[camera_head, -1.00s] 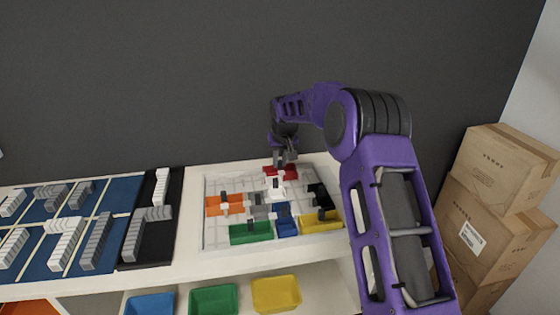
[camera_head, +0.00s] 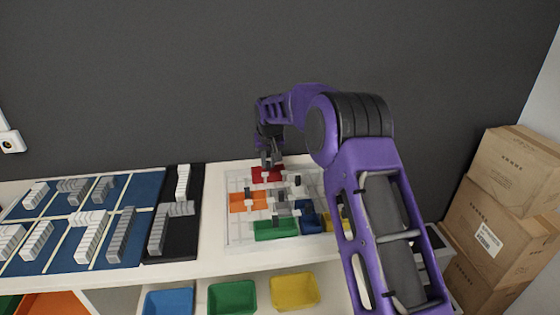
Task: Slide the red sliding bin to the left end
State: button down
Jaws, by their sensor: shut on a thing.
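The red sliding bin (camera_head: 267,175) lies at the back of a white tray (camera_head: 234,184), a little left of the middle of its back row. My gripper (camera_head: 270,163) points down at the red bin from behind and is shut on it. The fingertips are small in this view and partly blend with the bin's handle. The orange bin (camera_head: 241,204) is in front and to the left. White pieces stand to the right of the red bin.
A green bin (camera_head: 276,230), a blue bin (camera_head: 311,224) and a partly hidden yellow bin (camera_head: 345,224) share the tray. A black mat (camera_head: 166,245) with grey pieces is left of it. Cartons (camera_head: 515,168) are stacked at the right.

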jog(key=a, duration=0.2)
jog(key=s+a, duration=0.1)
jog(key=a, duration=0.4)
jog(key=shift+s+a, duration=0.3)
jog(key=shift+a, duration=0.05)
jog(key=c, duration=0.8)
grip_release()
jog(key=shift+a, duration=0.15)
jog(key=shift+r, duration=0.15)
jog(key=shift+s+r, duration=0.15)
jog(key=shift+r, duration=0.2)
jog(key=v, duration=1.6)
jog(key=shift+s+d+r, duration=0.15)
jog(key=shift+d+r, duration=0.05)
